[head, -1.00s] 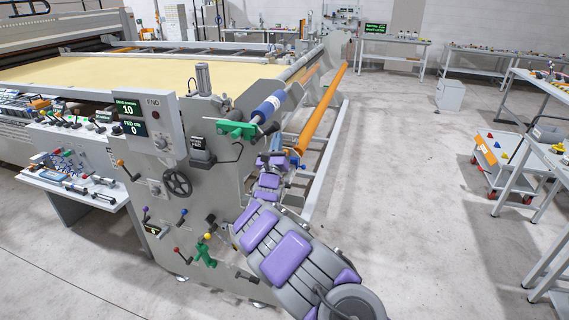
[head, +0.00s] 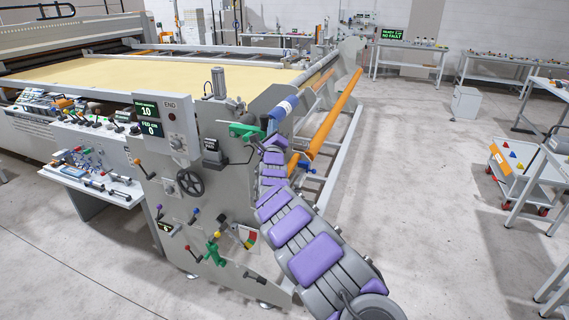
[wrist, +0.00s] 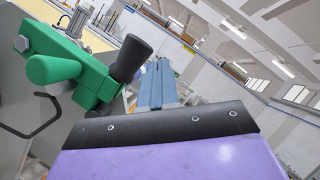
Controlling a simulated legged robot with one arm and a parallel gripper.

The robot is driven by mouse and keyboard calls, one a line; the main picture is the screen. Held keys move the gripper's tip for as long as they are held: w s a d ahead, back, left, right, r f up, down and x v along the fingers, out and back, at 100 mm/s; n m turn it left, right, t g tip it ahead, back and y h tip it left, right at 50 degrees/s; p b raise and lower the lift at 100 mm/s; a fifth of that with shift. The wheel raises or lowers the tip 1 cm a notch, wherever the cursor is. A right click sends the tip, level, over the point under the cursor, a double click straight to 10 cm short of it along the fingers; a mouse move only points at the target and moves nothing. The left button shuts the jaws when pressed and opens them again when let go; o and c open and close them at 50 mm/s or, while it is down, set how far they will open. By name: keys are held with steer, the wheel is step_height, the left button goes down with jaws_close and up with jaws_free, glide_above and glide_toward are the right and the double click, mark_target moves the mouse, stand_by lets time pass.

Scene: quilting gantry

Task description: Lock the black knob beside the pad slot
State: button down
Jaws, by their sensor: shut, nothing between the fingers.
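In the wrist view a black knob (wrist: 130,58) with a rounded end stands on a green bracket (wrist: 95,80). My gripper (wrist: 158,82) is shut and empty, its narrow blue-grey fingers just right of the knob; I cannot tell whether they touch it. In the head view the green bracket (head: 243,130) sits on the grey end panel (head: 205,195), below a blue-and-white roller end. My arm reaches up beside it and hides the fingers there. A dark labelled block (head: 212,152) is left of the bracket; I cannot tell whether it is the pad slot.
An orange roller (head: 330,125) runs behind my arm. A thin black hook (wrist: 35,125) hangs below the bracket.

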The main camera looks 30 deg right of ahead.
steer(key=shift+w+a+r, duration=0.25)
steer(key=shift+w+a, duration=0.05)
steer(key=shift+a, duration=0.05)
steer(key=shift+a+r, duration=0.1)
steer(key=shift+r, duration=0.05)
stand_by(0.3)
